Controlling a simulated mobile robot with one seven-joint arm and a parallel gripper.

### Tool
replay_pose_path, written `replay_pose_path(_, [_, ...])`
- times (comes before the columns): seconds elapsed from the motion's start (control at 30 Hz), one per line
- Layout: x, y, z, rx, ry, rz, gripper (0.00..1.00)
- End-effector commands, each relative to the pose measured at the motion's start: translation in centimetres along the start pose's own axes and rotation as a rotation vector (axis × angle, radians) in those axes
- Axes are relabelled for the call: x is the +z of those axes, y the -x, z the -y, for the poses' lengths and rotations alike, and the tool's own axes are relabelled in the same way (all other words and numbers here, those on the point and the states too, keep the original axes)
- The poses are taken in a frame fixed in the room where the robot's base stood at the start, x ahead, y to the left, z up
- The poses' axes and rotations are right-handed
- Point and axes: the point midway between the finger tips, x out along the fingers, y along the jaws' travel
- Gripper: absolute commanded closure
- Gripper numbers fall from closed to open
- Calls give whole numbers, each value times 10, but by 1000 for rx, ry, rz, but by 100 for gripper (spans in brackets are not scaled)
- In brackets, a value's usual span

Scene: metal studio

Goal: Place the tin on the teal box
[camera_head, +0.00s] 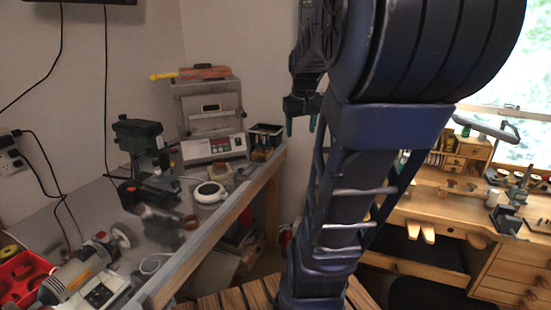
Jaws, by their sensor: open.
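My gripper (301,122) hangs fingers down in the upper middle of the head view, at the end of my dark blue arm. Its two teal-tipped fingers are apart, with nothing visible between them. I cannot make out a teal box, and I cannot pick out the tin with certainty. My arm hides a large part of the middle and right of the view.
A grey workbench (192,243) on the left holds a white-and-grey machine (213,128), a round white device (209,192), a dark box (265,136) and a red tray (22,277). A wooden bench (455,211) with drawers stands at right.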

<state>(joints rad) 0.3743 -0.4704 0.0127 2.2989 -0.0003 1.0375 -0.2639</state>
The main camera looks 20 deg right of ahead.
Motion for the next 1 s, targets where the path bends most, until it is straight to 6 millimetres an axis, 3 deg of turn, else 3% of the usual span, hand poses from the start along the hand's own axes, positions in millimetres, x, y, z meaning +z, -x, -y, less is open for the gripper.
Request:
replay_pose_path(0.03, [10, 1, 17, -8, 17, -18, 40])
replay_pose_path(0.2, [44, 0, 63, -40, 45, -70, 40])
replay_pose_path(0.4, [82, -6, 100, -82, 70, -118, 40])
replay_pose_path(0.6, [101, -11, 114, -105, 80, -138, 40])
replay_pose_path(1.0, [102, -11, 115, -107, 78, -140, 40])
